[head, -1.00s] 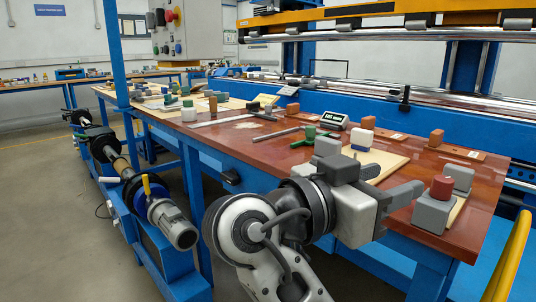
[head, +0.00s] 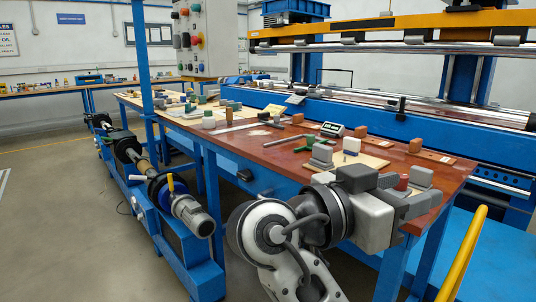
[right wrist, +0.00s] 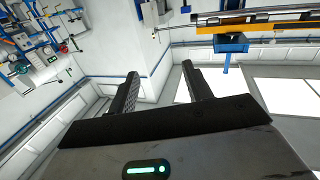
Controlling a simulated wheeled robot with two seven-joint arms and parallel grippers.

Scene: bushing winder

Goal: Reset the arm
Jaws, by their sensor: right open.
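My right arm rises from the bottom of the head view, and its gripper (head: 408,200) is held in front of the near right corner of the brown table. Its fingers point to the right and overlap the table edge in the picture. In the right wrist view the two dark fingers of the right gripper (right wrist: 158,88) stand apart with nothing between them. My left gripper is in neither view.
A blue winding machine (head: 430,130) stands behind. A yellow rail (head: 463,255) is at the right. Open floor (head: 70,230) lies at the left.

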